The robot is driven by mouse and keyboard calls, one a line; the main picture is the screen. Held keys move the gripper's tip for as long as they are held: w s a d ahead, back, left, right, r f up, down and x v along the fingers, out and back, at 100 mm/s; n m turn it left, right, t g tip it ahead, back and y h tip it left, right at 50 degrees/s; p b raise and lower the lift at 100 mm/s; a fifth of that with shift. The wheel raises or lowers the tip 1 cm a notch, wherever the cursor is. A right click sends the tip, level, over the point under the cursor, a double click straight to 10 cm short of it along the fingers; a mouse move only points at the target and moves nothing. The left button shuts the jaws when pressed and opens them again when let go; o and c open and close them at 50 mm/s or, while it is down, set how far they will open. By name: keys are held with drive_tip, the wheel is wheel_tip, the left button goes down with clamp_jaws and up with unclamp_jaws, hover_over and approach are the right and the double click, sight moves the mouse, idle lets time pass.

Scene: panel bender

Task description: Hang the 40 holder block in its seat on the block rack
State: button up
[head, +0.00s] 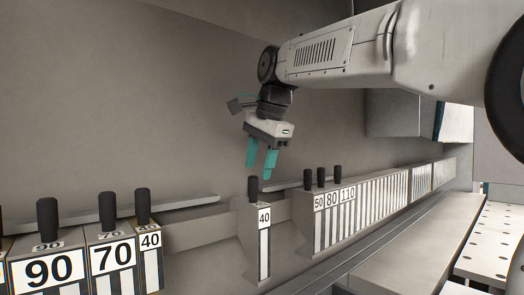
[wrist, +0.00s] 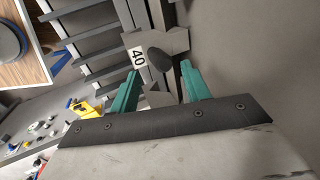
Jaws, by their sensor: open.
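A narrow grey block labelled 40 (head: 265,245) with a black knob (head: 253,189) on top stands upright in the middle of the head view, with gaps on both sides. My gripper (head: 260,163) is open just above this knob, its teal fingers pointing down. In the wrist view the same 40 block (wrist: 138,57) shows, its round knob (wrist: 160,60) between the two open fingers (wrist: 158,78) and apparently untouched. Another block labelled 40 (head: 150,243) stands at the left, beside the 70 block. The block rack's rail (head: 200,203) runs behind the blocks.
Blocks labelled 90 (head: 48,268) and 70 (head: 112,257) stand at the left. Blocks labelled 50, 80 and 110 (head: 347,193) and a long row of narrow segments (head: 385,200) stand at the right. A grey ledge (head: 410,240) runs along the front right.

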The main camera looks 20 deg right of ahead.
sight(255, 176)
drive_tip(key=shift+x, duration=3.15)
drive_tip(key=shift+f, duration=0.1)
drive_tip(key=c, duration=0.7)
drive_tip(key=shift+r, duration=0.35)
drive_tip(key=shift+c, duration=0.4)
drive_tip(key=shift+r, duration=1.8)
drive_tip(key=shift+s+d, duration=0.15)
drive_tip(key=shift+s, duration=0.5)
clamp_jaws()
drive_tip(key=s+d, duration=0.2)
drive_tip(key=s, duration=0.4)
drive_tip(key=shift+s+d, duration=0.15)
drive_tip(key=shift+s, duration=0.25)
drive_tip(key=shift+f, duration=0.1)
